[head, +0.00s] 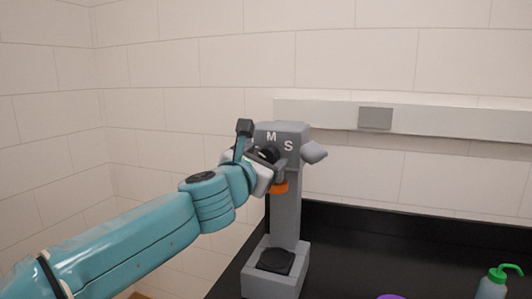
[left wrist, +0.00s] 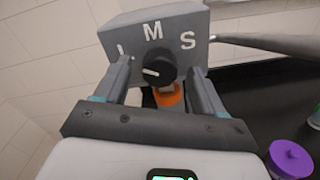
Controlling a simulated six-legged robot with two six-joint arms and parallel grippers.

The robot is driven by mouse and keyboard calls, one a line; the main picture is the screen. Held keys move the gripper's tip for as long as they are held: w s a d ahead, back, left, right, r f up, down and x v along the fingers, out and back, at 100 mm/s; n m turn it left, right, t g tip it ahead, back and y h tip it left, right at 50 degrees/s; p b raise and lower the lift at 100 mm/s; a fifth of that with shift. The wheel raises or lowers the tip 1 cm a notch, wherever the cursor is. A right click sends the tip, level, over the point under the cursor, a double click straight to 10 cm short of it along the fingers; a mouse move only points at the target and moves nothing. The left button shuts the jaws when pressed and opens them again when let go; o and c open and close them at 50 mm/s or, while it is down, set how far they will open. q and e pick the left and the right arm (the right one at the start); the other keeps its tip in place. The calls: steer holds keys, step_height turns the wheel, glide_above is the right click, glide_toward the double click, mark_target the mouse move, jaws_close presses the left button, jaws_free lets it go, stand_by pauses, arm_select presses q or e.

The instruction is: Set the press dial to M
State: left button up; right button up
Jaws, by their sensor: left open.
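The grey press (head: 287,215) stands upright on the black bench, with white letters M and S on its head. In the left wrist view, its black round dial (left wrist: 156,67) sits below the M. A third letter on the left is partly hidden by a finger. The dial's short white mark lies to the left, toward that letter rather than up at the M. My left gripper (head: 268,163) is at the dial. In the left wrist view, its open fingers (left wrist: 158,78) stand on either side of the dial, with gaps visible. My right gripper is not in view.
An orange part (head: 280,187) sits just below the dial. A grey lever (head: 314,152) sticks out on the press's right. A purple-lidded container (left wrist: 291,158) and a green-topped bottle (head: 493,282) stand to the right on the black bench (head: 350,240). The wall is behind.

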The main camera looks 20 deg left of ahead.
arm_select(q)
steer(key=shift+w+f, duration=0.1)
steer(key=shift+w, duration=0.8)
steer(key=shift+s, duration=0.15)
steer(key=c, duration=1.1)
steer(key=shift+o, duration=0.2)
